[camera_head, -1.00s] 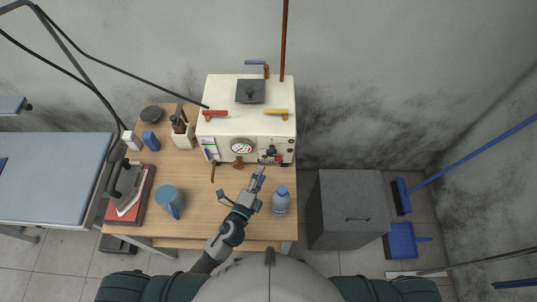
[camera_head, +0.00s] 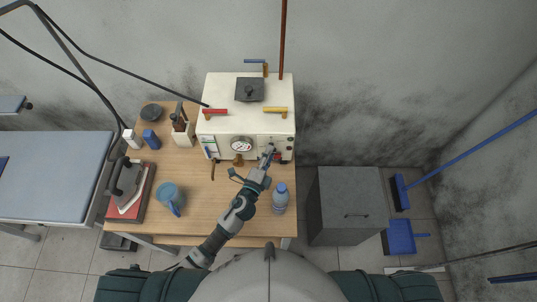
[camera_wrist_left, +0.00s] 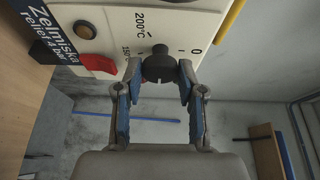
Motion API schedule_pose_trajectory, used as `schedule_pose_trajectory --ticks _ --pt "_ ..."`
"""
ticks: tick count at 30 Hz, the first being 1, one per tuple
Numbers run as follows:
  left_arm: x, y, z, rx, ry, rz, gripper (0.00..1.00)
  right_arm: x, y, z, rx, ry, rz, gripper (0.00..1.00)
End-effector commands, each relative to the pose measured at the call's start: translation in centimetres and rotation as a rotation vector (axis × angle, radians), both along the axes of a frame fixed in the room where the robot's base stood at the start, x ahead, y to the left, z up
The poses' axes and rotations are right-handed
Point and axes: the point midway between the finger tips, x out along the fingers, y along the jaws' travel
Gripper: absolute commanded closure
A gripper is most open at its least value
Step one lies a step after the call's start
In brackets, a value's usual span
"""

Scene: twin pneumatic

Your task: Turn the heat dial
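The heat dial (camera_wrist_left: 158,68) is a black knob on the boiler's white front panel, beside a printed scale with "0", "150" and "200°C". In the wrist view my left gripper's two blue-padded fingers stand on either side of it, with a small gap seeming to show at each side. In the head view my left gripper (camera_head: 267,156) is at the right part of the front panel of the white boiler (camera_head: 222,125) and largely hides the dial. My right gripper is not in view.
A red switch (camera_wrist_left: 98,64) sits near the dial. A bottle (camera_head: 280,197) stands on the wooden table (camera_head: 215,215) right of my left forearm.

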Motion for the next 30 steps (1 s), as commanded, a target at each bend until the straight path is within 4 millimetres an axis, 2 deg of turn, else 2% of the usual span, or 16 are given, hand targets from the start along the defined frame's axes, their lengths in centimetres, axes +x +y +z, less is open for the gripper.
schedule_pose_trajectory --ticks 5,14,23,24,26,30 --pt "0.0 0.1 -0.3 -0.002 0.004 0.004 0.96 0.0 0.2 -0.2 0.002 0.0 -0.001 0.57" --pt "0.0 0.0 -0.9 -0.135 0.006 0.005 0.96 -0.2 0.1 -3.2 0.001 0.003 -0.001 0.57" --pt "-0.1 0.1 -0.5 -0.147 0.008 0.004 0.96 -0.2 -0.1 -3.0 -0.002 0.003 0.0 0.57" --pt "-0.1 0.1 -0.6 -0.147 0.008 0.004 0.51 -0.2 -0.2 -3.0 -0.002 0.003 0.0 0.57" --pt "0.0 0.1 -0.5 -0.148 0.007 0.003 0.36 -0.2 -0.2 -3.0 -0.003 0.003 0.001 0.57" --pt "0.0 0.0 -0.4 -0.147 0.005 0.003 0.36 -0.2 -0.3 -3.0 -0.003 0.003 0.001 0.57"
